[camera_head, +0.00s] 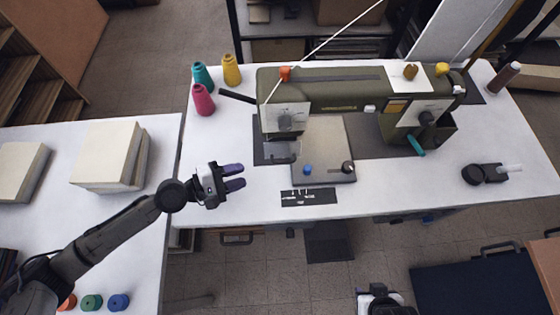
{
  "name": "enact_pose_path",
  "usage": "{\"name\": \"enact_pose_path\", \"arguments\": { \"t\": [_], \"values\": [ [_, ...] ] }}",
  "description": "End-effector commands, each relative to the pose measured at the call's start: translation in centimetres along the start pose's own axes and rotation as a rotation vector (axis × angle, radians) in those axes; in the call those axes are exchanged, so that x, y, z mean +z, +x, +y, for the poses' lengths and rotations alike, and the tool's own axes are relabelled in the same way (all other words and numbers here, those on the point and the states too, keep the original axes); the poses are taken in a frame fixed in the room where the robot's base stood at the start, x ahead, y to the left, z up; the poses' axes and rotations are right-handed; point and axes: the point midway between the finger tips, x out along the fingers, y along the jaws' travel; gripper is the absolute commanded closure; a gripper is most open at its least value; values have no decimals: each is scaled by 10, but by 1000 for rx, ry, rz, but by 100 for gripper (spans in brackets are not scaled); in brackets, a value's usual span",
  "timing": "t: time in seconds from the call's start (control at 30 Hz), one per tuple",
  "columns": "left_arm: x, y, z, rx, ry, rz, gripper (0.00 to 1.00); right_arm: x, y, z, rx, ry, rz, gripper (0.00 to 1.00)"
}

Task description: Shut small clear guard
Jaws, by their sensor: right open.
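A sewing machine (330,88) in olive green stands on the white table. Below its needle head (286,117), at the left end, a small see-through piece, which looks like the clear guard (281,149), shows faintly. Whether it is open or shut is too small to tell. My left gripper (236,177) is over the table's front left part, left of and nearer than the guard, clear of it. Its two fingers are apart with nothing between them. My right gripper (379,296) is at the bottom edge, in front of the table, partly cut off; its fingertips are hard to make out.
Teal, yellow and pink thread cones (203,100) stand at the table's back left. A dark tool plate (309,197) lies at the front edge. A black device (483,174) sits at the right. A side table (150,222) with stacked pale blocks is left.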

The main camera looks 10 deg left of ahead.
Motion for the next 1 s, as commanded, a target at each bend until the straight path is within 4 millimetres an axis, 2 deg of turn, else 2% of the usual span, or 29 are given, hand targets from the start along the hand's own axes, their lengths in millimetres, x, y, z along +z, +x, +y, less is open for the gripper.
{"name": "enact_pose_path", "arguments": {
  "t": [0.3, 0.53, 0.8, 1.0],
  "values": [
    [1, 59, 2, 3, 3, -3, 64, -2, -9, 1, 3, -3, -1, 57],
    [1, 96, 1, 1, 3, -2, 64, -2, -9, 3, 6, -7, -1, 57],
    [0, 120, 0, 0, 4, -1, 64, -2, -8, 3, 6, -7, -1, 57],
    [1, 125, 0, -1, 5, -1, 64, -2, -8, 2, 5, -6, -1, 57]
  ]
}}
